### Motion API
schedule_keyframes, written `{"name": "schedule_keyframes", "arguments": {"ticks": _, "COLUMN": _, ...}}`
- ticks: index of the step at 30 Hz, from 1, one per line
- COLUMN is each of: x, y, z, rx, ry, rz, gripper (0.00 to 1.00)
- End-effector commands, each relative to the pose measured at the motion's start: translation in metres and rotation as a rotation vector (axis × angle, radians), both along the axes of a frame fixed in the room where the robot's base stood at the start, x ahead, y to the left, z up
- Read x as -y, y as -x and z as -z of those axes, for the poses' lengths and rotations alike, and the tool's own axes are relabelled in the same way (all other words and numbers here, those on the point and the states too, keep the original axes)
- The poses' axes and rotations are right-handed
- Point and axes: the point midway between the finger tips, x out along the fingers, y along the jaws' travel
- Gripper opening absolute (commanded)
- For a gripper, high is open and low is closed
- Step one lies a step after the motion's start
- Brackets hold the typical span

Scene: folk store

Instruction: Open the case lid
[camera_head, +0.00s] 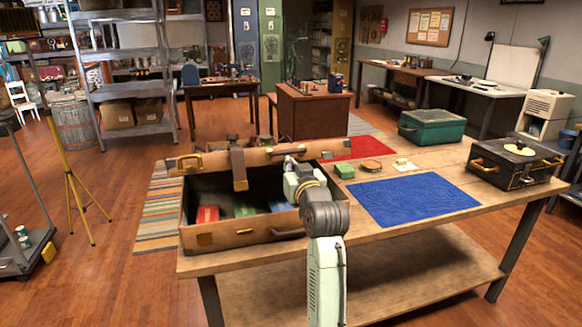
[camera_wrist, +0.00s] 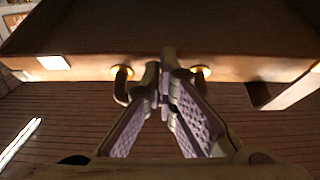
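The brown case (camera_head: 245,238) stands on the wooden workbench at its left end. Its lid (camera_head: 262,157) is raised, and the dark interior shows below the lid's edge. A strap-like latch (camera_head: 239,170) hangs from the lid. My gripper is at the lid's edge; in the head view my own wrist largely hides it. In the wrist view, my gripper's fingers (camera_wrist: 162,75) come together at the middle of the lid handle, between its two brass mounts. A curved part of the handle (camera_wrist: 120,90) shows left of the fingers; the rest is mostly hidden.
Red (camera_head: 207,214) and green (camera_head: 244,210) items lie in the case. A yellow tripod (camera_head: 73,185) stands at left.

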Motion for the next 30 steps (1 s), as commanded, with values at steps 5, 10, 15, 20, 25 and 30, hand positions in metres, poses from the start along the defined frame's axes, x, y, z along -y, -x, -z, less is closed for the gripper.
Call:
{"name": "schedule_keyframes", "arguments": {"ticks": 5, "x": -0.001, "y": -0.002, "z": -0.006, "rx": 0.003, "ry": 0.0, "rz": 0.0, "gripper": 0.0}}
{"name": "schedule_keyframes", "arguments": {"ticks": 10, "x": -0.002, "y": -0.007, "z": -0.017, "rx": 0.003, "ry": 0.0, "rz": 0.0, "gripper": 0.0}}
{"name": "schedule_keyframes", "arguments": {"ticks": 15, "x": -0.003, "y": -0.01, "z": -0.025, "rx": 0.003, "ry": 0.0, "rz": 0.0, "gripper": 0.0}}
{"name": "schedule_keyframes", "arguments": {"ticks": 20, "x": -0.003, "y": -0.01, "z": -0.024, "rx": 0.002, "ry": -0.001, "rz": 0.001, "gripper": 0.0}}
{"name": "schedule_keyframes", "arguments": {"ticks": 25, "x": -0.003, "y": -0.01, "z": -0.025, "rx": 0.002, "ry": -0.001, "rz": 0.0, "gripper": 0.0}}
{"name": "schedule_keyframes", "arguments": {"ticks": 30, "x": -0.004, "y": -0.013, "z": -0.031, "rx": 0.002, "ry": 0.0, "rz": 0.0, "gripper": 0.0}}
